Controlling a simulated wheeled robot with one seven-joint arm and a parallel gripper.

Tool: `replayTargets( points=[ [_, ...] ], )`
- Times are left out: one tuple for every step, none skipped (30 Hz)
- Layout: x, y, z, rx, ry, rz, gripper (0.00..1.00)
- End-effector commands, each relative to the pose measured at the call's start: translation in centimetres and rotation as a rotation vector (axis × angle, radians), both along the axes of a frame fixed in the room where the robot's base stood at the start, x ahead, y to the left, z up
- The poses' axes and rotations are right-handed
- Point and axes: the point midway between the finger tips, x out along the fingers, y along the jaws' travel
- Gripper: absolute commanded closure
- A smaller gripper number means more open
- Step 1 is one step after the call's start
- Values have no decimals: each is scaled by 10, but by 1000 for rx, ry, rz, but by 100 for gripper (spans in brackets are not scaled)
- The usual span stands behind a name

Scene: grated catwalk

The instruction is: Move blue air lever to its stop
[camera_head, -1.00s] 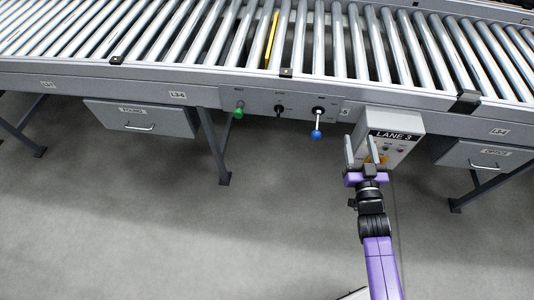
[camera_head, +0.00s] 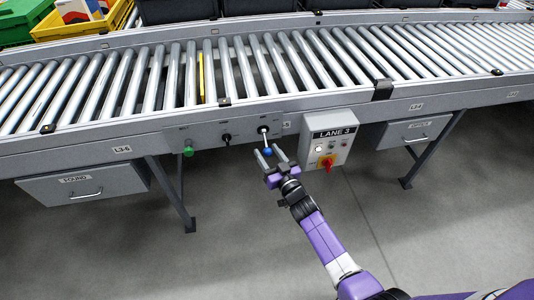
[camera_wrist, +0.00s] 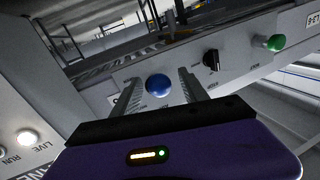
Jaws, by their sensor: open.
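The blue air lever (camera_head: 267,151) hangs from a small panel on the conveyor's side rail, its blue knob at the lower end of a short stem. In the wrist view the blue knob (camera_wrist: 158,86) shows ahead of my gripper, between the two fingers in the picture. My gripper (camera_head: 268,156) is open, with its fingertips pointing at the knob and one on each side of it. The wrist view also shows my gripper's fingers (camera_wrist: 160,92) apart. I cannot tell whether either finger touches the knob.
A black knob (camera_head: 227,138) and a green knob (camera_head: 188,151) are on the same rail, left of the lever. The LANE 3 box (camera_head: 330,140) with a red switch (camera_head: 327,163) stands close on the right. A drawer (camera_head: 84,186) hangs at the left. Open floor lies in front.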

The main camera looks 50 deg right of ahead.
Motion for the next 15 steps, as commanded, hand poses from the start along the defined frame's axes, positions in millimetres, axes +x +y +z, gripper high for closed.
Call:
replayTargets(
  points=[
    [3,-1,0,0,0,0,48],
    [4,-1,-1,0,1,0,48],
    [5,-2,-1,0,1,0,48],
    [5,-2,-1,0,1,0,48],
    [6,-2,0,0,1,0,48],
    [6,-2,0,1,2,0,48],
    [6,-2,0,0,1,0,48],
    [6,-2,0,0,1,0,48],
    [5,-2,0,0,1,0,48],
    [5,-2,0,0,1,0,48],
    [5,-2,0,0,1,0,50],
    [5,-2,0,0,1,0,58],
    [5,-2,0,0,1,0,64],
    [5,-2,0,0,1,0,70],
    [5,-2,0,0,1,0,78]
  ],
)
